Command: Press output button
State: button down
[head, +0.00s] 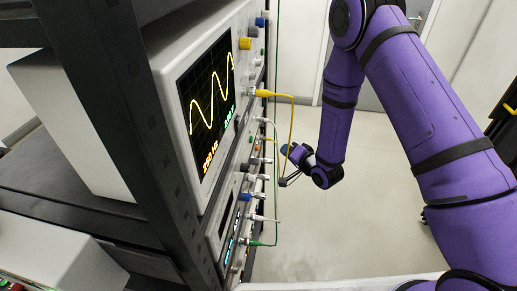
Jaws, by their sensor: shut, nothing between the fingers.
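My gripper (284,182) is shut and empty, in front of the instrument panels on the rack, low in the middle of the view. A lower instrument (224,222), seen at a steep angle, carries several small knobs and connectors and a lit display. A blue knob or button (245,197) shows on its panel. I cannot tell which control is the output button; labels are too small and slanted to read. The fingertips look close to the panel side, but I cannot tell whether they touch anything.
An oscilloscope (207,104) with a yellow wave sits above in the black rack (128,110). A yellow cable (292,118) and a green cable (276,150) loop out from the panels near my gripper. The pale floor (375,225) to the right is clear.

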jog(key=shift+w+a, duration=0.2)
jog(key=shift+a, duration=0.75)
jog(key=shift+w+a, duration=0.15)
jog(key=shift+a, duration=0.75)
jog(key=shift+w+a, duration=0.2)
jog(key=shift+a, duration=0.75)
jog(key=shift+a, duration=0.15)
jog(key=shift+w+a, duration=0.1)
jog(key=shift+a, duration=0.15)
jog(key=shift+a, duration=0.15)
dwell(0.3)
jog(key=shift+a+r, duration=0.2)
jog(key=shift+a, duration=0.4)
dwell(0.7)
jog(key=shift+d, duration=0.4)
jog(key=shift+d+f, duration=0.1)
jog(key=shift+d, duration=0.05)
